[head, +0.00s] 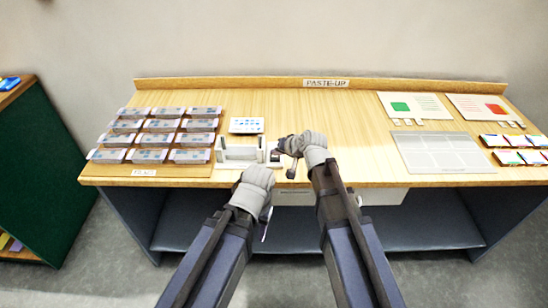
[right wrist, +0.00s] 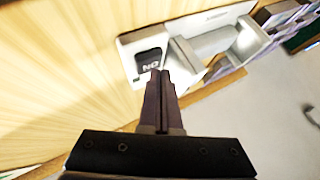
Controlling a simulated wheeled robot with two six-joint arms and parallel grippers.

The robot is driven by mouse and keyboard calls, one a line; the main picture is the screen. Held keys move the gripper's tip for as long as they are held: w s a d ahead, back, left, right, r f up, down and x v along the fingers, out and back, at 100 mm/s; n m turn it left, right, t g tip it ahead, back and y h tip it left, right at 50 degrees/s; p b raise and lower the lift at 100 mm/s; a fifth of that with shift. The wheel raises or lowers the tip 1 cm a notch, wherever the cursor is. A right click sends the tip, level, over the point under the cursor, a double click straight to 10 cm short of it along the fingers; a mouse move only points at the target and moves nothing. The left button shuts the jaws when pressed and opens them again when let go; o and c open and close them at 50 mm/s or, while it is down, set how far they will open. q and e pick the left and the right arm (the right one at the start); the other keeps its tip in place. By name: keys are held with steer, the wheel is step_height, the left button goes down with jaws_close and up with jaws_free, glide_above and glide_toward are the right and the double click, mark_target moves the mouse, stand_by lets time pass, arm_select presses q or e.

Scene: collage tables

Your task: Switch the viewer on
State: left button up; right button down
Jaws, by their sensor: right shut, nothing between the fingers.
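The viewer (head: 238,160) is a pale grey device at the front of the table, left of centre. Its black switch (right wrist: 150,62), lettered "ON", sits in a pale plate at the viewer's end, and shows small in the head view (head: 275,157). My right gripper (right wrist: 160,74) is shut and empty, its fingertips at the edge of the switch in the right wrist view; I cannot tell whether they touch it. In the head view my right gripper (head: 291,170) is beside the viewer's right end. My left gripper (head: 266,214) hangs before the table's front edge; its jaws are unclear.
Several small trays (head: 155,140) stand in rows at the left. A white card with blue marks (head: 247,125) lies behind the viewer. A grey gridded sheet (head: 443,152), two cards and several coloured pads lie at the right. The table's back middle is clear.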

mark_target(276, 159)
steer(key=shift+f, duration=0.4)
stand_by(0.4)
steer(key=shift+r, duration=0.15)
steer(key=shift+r+p, duration=0.45)
steer(key=shift+r, duration=0.15)
step_height(276, 159, up, 6)
steer(key=p, duration=0.6)
